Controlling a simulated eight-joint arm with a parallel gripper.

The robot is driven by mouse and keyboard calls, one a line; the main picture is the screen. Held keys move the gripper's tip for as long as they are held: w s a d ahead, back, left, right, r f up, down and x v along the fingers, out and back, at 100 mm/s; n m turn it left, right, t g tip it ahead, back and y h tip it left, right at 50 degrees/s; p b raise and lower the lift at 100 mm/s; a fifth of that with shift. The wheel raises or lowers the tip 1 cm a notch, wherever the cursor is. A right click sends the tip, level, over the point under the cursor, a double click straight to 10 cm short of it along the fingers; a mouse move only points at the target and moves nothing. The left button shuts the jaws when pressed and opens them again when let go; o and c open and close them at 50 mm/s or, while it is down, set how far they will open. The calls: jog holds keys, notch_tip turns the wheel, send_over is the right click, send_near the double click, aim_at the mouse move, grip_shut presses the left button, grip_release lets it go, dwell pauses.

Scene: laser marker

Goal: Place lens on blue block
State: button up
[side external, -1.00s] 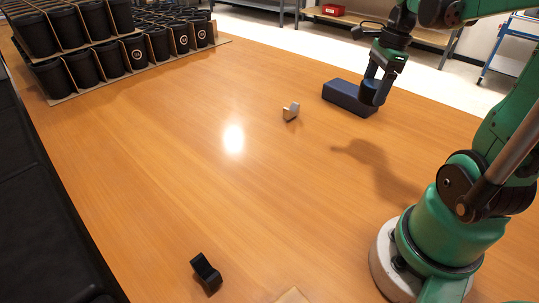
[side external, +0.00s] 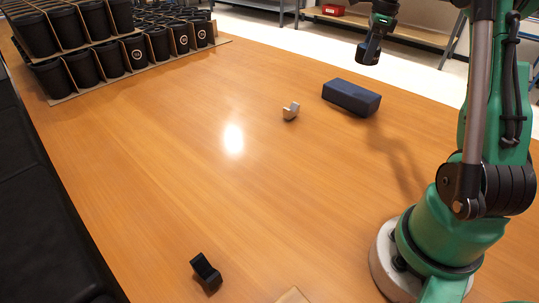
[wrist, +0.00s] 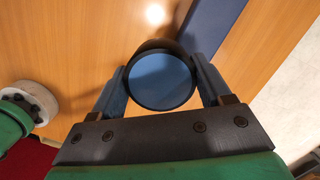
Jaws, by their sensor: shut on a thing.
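The lens (wrist: 161,80) is a round black cylinder with a bluish glass face. My gripper (wrist: 162,85) is shut on it, with one blue-grey finger on each side. In the side external view my gripper (side external: 374,30) is high up at the top right, and the dark lens (side external: 368,50) hangs below it, clear of the table. The blue block (side external: 351,97) is a long dark blue box lying on the table, lower than the lens, with a bare top. In the wrist view part of the block (wrist: 212,22) shows behind the lens at the upper right.
A black bracket (side external: 206,273) lies at the table's near edge. Trays of black cups (side external: 110,60) fill the far left. The middle of the wooden table (side external: 200,170) is clear.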

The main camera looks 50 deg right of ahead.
aim_at(355, 96)
jog(key=shift+m, duration=0.6)
jog(key=d+f, duration=0.1)
jog(key=f, duration=0.2)
jog(key=w+d+f, duration=0.1)
jog(key=f, duration=0.3)
jog(key=d+f, duration=0.1)
jog(key=f, duration=0.3)
jog(key=shift+w+d+f, duration=0.15)
jog(key=shift+w+d, duration=0.2)
jog(key=shift+w, duration=0.05)
jog(key=shift+f, duration=0.1)
jog(key=o, duration=1.4)
jog(key=shift+c, duration=0.2)
